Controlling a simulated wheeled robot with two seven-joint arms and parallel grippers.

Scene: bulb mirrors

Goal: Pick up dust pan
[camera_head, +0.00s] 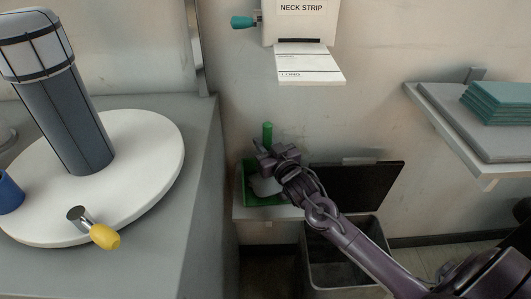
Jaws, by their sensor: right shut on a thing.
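A green dust pan (249,187) rests at a light-coloured ledge beside the grey counter. Its green upright handle (267,132) sticks up above my gripper. My right gripper (266,160) reaches in from the lower right and is shut on the dust pan, around the lower part of the handle. The gripper and wrist hide the middle of the pan. A pale grey patch shows inside the pan, and I cannot tell what it is. My left gripper is not in view.
An open bin (345,250) with a raised black lid (352,185) stands under my right arm. A grey counter (160,262) with a round white stand (155,160) fills the left. A wall shelf (450,125) holds teal towels (497,103). A neck strip dispenser (300,25) hangs above.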

